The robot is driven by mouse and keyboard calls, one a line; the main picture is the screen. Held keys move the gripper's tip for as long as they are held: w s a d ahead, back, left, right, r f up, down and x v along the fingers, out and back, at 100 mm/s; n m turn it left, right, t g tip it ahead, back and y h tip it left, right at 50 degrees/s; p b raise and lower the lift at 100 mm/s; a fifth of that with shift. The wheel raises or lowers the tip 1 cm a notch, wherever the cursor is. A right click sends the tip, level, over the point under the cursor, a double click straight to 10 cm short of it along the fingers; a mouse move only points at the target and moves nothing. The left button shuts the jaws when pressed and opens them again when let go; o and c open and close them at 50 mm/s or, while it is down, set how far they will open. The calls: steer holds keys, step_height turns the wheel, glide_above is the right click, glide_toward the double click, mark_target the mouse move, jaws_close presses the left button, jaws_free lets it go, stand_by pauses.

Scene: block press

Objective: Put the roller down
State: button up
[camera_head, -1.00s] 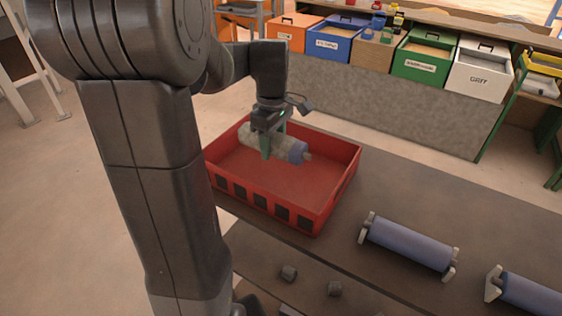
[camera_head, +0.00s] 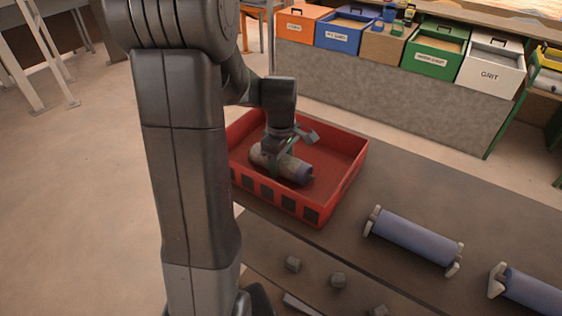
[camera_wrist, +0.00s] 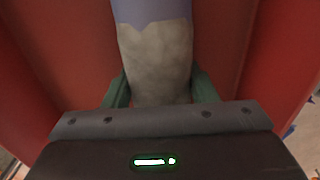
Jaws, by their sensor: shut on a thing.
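The roller (camera_head: 296,168) is inside the red crate (camera_head: 283,195), low down near its floor. It has a pale, grey-white wrapped part and a blue-purple end. My gripper (camera_head: 272,168) is shut on the roller from above. In the wrist view the roller (camera_wrist: 156,55) lies between the two green fingers of my gripper (camera_wrist: 160,92), with the red crate (camera_wrist: 240,40) around it. Whether the roller's underside touches the crate floor cannot be told.
Several small grey blocks (camera_head: 338,280) sit at the front. Coloured bins, including a green one (camera_head: 433,55), stand behind.

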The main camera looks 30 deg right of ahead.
steer(key=shift+f, duration=0.15)
steer(key=o, duration=1.4)
step_height(320, 180, up, 12)
steer(key=shift+r, duration=0.2)
step_height(320, 180, down, 12)
steer(key=shift+r, duration=0.1)
steer(key=shift+w, duration=0.1)
steer(key=shift+r, duration=1.25)
